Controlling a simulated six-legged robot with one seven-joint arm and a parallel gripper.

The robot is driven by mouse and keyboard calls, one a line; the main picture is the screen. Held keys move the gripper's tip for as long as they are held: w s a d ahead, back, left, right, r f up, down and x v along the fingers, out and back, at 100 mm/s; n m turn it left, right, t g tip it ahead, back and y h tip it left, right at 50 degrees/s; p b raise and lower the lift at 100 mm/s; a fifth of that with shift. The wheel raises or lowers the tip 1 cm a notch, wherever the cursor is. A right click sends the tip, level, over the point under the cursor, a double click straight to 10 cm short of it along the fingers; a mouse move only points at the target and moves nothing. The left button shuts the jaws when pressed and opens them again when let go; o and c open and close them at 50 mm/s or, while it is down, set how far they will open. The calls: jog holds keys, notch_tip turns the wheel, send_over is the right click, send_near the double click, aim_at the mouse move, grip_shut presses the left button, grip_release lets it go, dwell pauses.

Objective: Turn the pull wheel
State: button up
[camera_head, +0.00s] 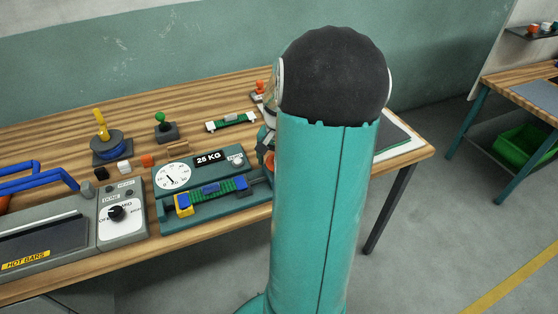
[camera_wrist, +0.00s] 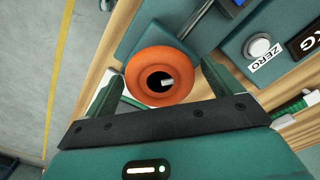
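The pull wheel (camera_wrist: 160,75) is an orange ring with a dark central hole and a light stub in it. It sits at the end of the teal tester (camera_head: 214,213), near a metal rod. In the head view the wheel (camera_head: 269,160) shows only as a small orange piece, mostly hidden by my arm. My gripper (camera_wrist: 163,72) is open in the wrist view, with one green finger on each side of the wheel. Small gaps show between the fingers and the rim; I cannot tell their depth relative to it.
The tester carries a dial (camera_head: 172,177), a "25 KG" display (camera_head: 208,160) and a green strip with blue and yellow clamps. A grey hot-bar unit (camera_head: 122,215) stands left of it.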

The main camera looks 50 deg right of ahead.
jog(key=shift+r, duration=0.15)
notch_tip(320, 180, up, 14)
jog(key=shift+f, duration=0.2)
dwell(1.8)
jog(key=w+a+r+n+h, duration=0.1)
jog(key=w+a+n, duration=0.1)
jog(key=a, duration=0.3)
jog(key=w+a+r+n, duration=0.1)
jog(key=a+r+n, duration=0.1)
jog(key=a, duration=0.4)
jog(key=s+a+n+t, duration=0.2)
jog(key=a+n, duration=0.1)
jog(key=a, duration=0.5)
jog(key=s+a+n+t, duration=0.1)
jog(key=s+a+n, duration=0.1)
jog(key=a, duration=0.6)
jog(key=s+a+n+t+y, duration=0.1)
jog(key=s+a+n+t, duration=0.1)
jog(key=a+n, duration=0.3)
jog(key=a, duration=0.3)
jog(key=shift+a+t, duration=0.3)
